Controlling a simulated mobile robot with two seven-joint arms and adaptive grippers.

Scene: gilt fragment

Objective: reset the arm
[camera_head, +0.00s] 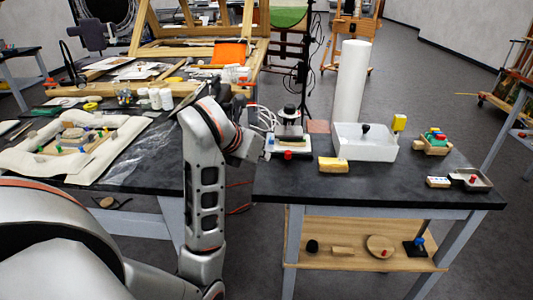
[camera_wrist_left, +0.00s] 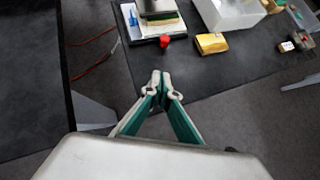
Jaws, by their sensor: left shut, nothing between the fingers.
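My left arm comes in from the left in the head view and bends at the table gap. Its gripper (camera_head: 262,154) is near the left end of the right-hand black table (camera_head: 400,184). The wrist view shows the left gripper (camera_wrist_left: 161,82) with its fingertips together and nothing between them. In that view the fingertips show against the table's front left edge, apart from the objects on it. My right gripper is not in view.
On the right table are a red cap (camera_wrist_left: 165,41), a yellow block (camera_head: 333,164), a white tray (camera_head: 365,150) and a tall white roll (camera_head: 351,82). The left table (camera_head: 150,180) holds a padded cloth (camera_head: 30,158) and bottles (camera_head: 160,98). A lower wooden shelf (camera_head: 330,235) holds small items.

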